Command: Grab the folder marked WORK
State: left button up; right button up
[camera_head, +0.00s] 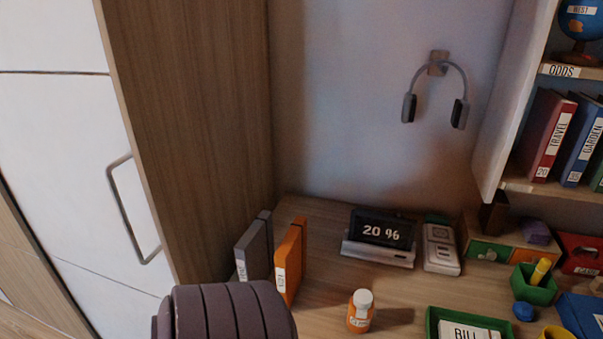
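An orange folder (289,264) stands upright on the desk, with a white spine label too small to read surely. A grey folder (255,250) stands just left of it, its label also hard to read. On the right shelf, a red folder (546,138) reads TRAVEL and a blue folder (581,141) reads GARDEN. I cannot make out the word WORK on any folder. Neither of my grippers is in view.
A dark ribbed rounded object (228,312) hides the lower parts of the desk folders. Headphones (462,112) hang on the wall.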

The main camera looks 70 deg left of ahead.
aim_at(290, 258)
jog(key=u, duration=2.45)
